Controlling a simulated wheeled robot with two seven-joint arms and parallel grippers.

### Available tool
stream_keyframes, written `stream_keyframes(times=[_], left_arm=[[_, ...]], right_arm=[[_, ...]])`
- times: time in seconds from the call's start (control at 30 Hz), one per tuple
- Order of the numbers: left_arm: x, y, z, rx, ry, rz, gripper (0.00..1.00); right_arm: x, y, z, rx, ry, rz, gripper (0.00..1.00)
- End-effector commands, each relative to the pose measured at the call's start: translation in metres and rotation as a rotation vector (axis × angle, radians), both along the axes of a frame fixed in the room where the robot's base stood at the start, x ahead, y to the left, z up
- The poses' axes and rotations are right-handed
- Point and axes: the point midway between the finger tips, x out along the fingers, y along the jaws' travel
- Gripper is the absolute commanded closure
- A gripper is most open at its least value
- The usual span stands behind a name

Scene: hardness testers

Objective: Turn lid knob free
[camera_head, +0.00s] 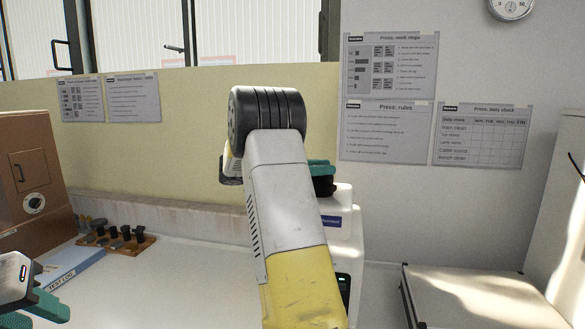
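A white machine (346,213) with a blue label and a small lit green display stands in the middle, largely hidden behind my white and yellow arm. No lid knob can be made out; the machine's top is mostly covered by the arm. My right gripper (321,177) shows only as a teal and black part at the machine's top, beside the arm. Its fingertips and anything between them are hidden. My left gripper (42,307), grey with teal fingers, is at the lower left corner, partly cut off, away from the machine. Its opening is unclear.
A brown cabinet (32,165) with a handle and a round dial (34,203) stands at left. A blue test log (72,268) and a wooden rack (118,242) with several dark pieces lie on the bench. A pale flat-topped unit (470,300) is at lower right.

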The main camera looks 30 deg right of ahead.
Motion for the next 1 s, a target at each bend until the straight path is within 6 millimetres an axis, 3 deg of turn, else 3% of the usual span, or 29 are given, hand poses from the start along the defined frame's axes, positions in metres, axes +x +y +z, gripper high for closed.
stream_keyframes(times=[0.07,0.47,1.0], left_arm=[[0.0,0.0,0.0,0.0,0.0,0.0,0.64],[0.0,0.0,0.0,0.0,0.0,0.0,0.64],[0.0,0.0,0.0,0.0,0.0,0.0,0.64]], right_arm=[[0.0002,0.0001,0.0001,0.0,0.0,0.001,0.94],[0.0002,0.0007,0.0009,0.001,-0.001,0.092,0.94],[0.0009,0.0003,0.0006,0.002,-0.001,0.559,0.94]])
